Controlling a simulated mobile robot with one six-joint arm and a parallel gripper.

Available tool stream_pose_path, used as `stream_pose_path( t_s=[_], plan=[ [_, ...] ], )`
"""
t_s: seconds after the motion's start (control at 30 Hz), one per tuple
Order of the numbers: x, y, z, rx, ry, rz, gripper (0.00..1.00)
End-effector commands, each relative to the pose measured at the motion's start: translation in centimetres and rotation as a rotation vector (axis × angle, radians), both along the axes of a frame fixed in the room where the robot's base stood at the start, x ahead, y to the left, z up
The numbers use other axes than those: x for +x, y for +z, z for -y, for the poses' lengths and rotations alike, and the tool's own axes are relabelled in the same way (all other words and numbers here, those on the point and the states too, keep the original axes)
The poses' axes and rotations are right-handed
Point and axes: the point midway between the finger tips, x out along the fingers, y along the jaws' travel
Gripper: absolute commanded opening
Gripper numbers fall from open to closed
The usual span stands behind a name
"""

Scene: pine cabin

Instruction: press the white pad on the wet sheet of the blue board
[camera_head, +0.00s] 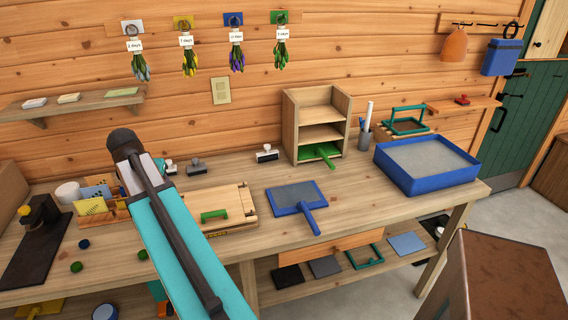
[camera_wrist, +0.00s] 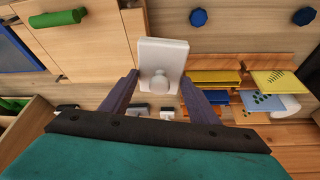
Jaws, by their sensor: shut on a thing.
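The blue board (camera_head: 315,222) lies flat on the workbench, its handle toward the front edge, with a grey sheet (camera_head: 296,194) on it. Part of the blue board also shows at the left edge of the wrist view (camera_wrist: 14,52). The white pad (camera_wrist: 174,50), a block with a round knob, is between the fingers of my gripper (camera_wrist: 160,76), which is shut on it. The pad is held above the bench, left of the blue board and apart from it. In the head view my arm hides the gripper's fingers.
A wooden press board with a green handle (camera_head: 214,215) lies between my arm and the blue board. A wooden rack (camera_head: 290,125) stands behind the blue board, and a blue-walled tray (camera_head: 432,184) is at the right. Several stamps, including a white one (camera_head: 267,155), stand behind.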

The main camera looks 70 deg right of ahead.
Motion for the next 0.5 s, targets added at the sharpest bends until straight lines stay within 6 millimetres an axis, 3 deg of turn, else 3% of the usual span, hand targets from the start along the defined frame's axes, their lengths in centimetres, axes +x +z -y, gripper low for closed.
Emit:
stream_pose_path(
  t_s=[0.1, 0.5],
  plan=[
    [-2.4, 0.2, 4.0, 0.001, -0.125, -0.001, 0.37],
    [-11.7, 0.0, 15.0, 0.001, -0.523, -0.001, 0.37]
  ],
)
